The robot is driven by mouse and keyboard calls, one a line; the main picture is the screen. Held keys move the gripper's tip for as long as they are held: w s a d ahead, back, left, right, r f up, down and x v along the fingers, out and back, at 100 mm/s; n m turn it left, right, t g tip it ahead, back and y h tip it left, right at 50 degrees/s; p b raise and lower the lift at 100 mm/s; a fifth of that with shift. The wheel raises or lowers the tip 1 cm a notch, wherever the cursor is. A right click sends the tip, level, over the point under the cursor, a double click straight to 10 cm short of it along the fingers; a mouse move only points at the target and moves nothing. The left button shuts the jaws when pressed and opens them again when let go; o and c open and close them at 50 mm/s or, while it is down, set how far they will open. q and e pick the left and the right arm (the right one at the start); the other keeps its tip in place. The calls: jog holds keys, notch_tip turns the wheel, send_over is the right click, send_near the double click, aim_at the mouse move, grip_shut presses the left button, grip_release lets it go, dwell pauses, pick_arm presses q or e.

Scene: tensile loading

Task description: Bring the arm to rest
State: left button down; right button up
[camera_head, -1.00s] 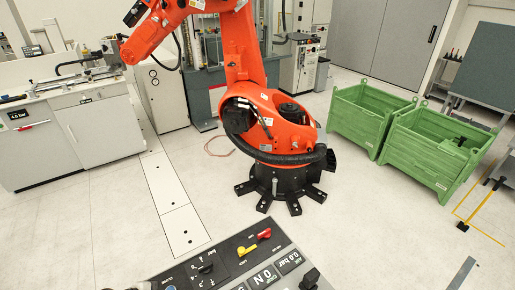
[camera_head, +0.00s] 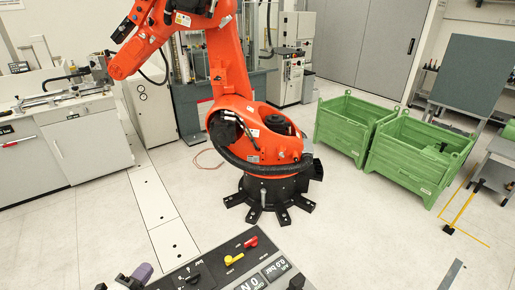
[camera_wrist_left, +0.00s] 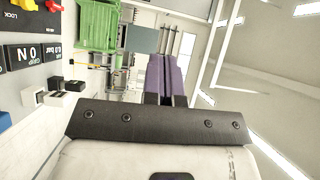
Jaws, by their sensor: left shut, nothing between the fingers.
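My left gripper (camera_head: 141,273) shows at the bottom edge of the head view, beside the left end of a dark control panel (camera_head: 217,262). Its purple fingers also show in the left wrist view (camera_wrist_left: 166,76), lying together with nothing between them. The panel has a yellow lever (camera_head: 234,259), a red lever (camera_head: 251,241) and black knobs. In the left wrist view the panel (camera_wrist_left: 25,52) is at the left, apart from the fingers. Most of my left arm is out of the head view. My right gripper is in neither view.
A large orange robot arm (camera_head: 262,148) stands on a black footed base in the middle. Two green crates (camera_head: 412,165) stand to its right. A workbench (camera_head: 88,145) stands at the left and grey cabinets at the back. The pale floor in front is mostly clear.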

pick_arm(q)
jog(key=a+r+n+t+y, duration=0.3)
jog(key=a+r+n+y, duration=0.2)
jog(key=r+n+y, duration=0.4)
jog(key=s+d+f+n+g+h+b, duration=0.1)
jog(key=s+d+f+n+g+b, duration=0.35)
jog(key=s+f, duration=0.6)
jog(key=s+d+f+n+g+h+b, duration=0.1)
jog(key=s+d+f+n+g+b, duration=0.15)
jog(key=s+d+f+g, duration=0.65)
jog(key=s+d+f+n+g+h+b, duration=0.1)
jog(key=s+d+f+n+g+b, duration=0.2)
jog(key=s+f, duration=1)
notch_tip(320, 180, up, 32)
jog(key=s+a+p, duration=0.1)
jog(key=p, duration=2.9)
jog(key=shift+s+a+r, duration=0.15)
jog(key=shift+s, duration=0.05)
